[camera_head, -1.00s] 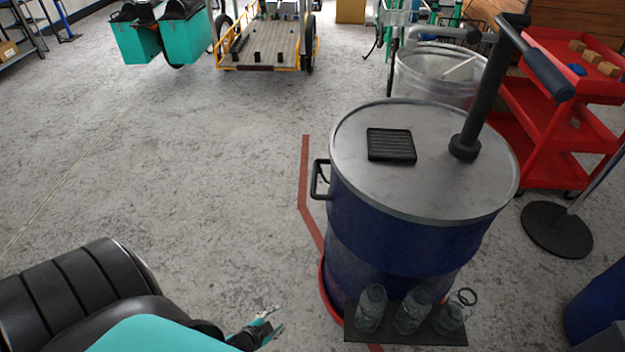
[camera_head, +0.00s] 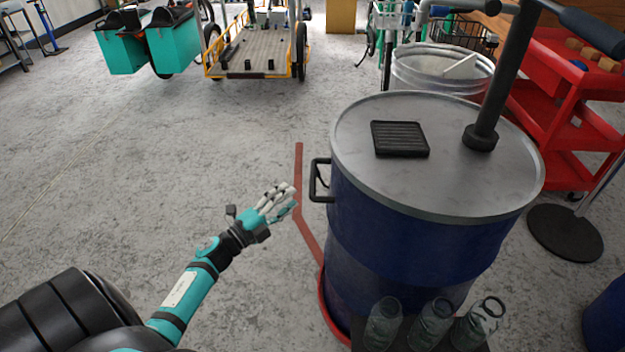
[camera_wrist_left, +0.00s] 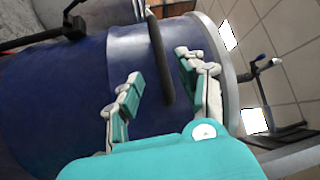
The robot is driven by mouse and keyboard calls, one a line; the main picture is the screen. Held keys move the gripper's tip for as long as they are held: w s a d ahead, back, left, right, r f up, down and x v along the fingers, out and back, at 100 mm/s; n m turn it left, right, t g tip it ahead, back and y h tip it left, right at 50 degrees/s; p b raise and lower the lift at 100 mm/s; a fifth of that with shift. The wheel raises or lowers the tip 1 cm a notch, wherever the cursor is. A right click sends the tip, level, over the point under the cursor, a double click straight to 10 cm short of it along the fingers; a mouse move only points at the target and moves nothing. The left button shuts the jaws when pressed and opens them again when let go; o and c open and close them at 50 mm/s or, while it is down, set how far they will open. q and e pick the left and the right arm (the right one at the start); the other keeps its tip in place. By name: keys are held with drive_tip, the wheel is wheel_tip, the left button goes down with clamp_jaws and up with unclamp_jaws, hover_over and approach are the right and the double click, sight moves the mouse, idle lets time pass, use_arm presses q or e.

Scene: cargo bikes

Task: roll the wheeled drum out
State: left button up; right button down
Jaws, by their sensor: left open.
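The blue drum (camera_head: 400,230) stands upright with a grey lid at right of centre in the head view. It has a black side handle (camera_head: 313,181) on its left, a pump post on its lid and a red base rim at the floor. My left gripper (camera_head: 287,200) is open and empty, just left of the handle. In the left wrist view the drum (camera_wrist_left: 75,85) fills the left and middle. The handle (camera_wrist_left: 160,60) there lies between and beyond the open fingers (camera_wrist_left: 158,72); contact cannot be told. My right gripper is not in view.
A red cart (camera_head: 555,110) and a clear bin (camera_head: 437,70) stand behind the drum. Several jars (camera_head: 432,322) stand on a small shelf at its front. A round black stand base (camera_head: 565,232) is at right. The floor (camera_head: 140,150) to the left is clear.

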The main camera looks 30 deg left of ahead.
sight(313, 180)
use_arm(q)
drive_tip(key=x, duration=0.9)
drive_tip(key=shift+w, duration=0.15)
clamp_jaws()
